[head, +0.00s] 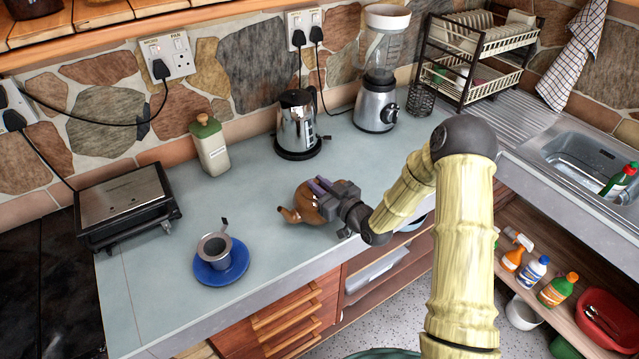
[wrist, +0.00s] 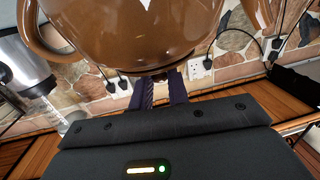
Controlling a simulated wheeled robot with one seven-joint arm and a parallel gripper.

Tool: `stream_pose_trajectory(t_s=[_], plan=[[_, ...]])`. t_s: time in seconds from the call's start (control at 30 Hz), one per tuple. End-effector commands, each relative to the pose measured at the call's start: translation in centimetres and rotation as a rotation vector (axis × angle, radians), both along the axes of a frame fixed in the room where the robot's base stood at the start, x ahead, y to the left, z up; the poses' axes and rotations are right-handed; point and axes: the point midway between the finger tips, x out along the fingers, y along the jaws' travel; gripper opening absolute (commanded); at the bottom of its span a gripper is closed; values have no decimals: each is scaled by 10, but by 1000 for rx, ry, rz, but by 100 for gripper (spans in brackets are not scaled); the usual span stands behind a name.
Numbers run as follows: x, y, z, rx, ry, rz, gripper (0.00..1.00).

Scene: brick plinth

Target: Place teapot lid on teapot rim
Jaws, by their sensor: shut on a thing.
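The glossy brown teapot (head: 290,207) stands on the grey-blue counter near its front edge, its spout to the left. In the wrist view its body (wrist: 140,35) looms large and upside down, cut off by the top edge. My gripper (head: 322,190) is above the teapot, its purple fingers (wrist: 162,90) shut on a small brown piece, apparently the knob of the teapot lid (wrist: 161,75). The fingers hide most of the lid. I cannot tell whether it touches the rim or hovers just over it.
A steel kettle (head: 297,122), a blender (head: 376,105), a bottle (head: 210,148) and a black grill (head: 125,200) stand along the back. The middle of the counter is clear.

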Motion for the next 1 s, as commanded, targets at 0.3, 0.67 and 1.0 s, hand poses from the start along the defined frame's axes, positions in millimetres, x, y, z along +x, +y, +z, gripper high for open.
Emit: stream_pose_trajectory(t_s=[0.3, 0.67, 1.0], plan=[[0, 0, -3, 0, -1, 0, 0], [0, 1, -2, 0, 0, 2, 39], [-10, -9, -2, -1, 1, 0, 39]])
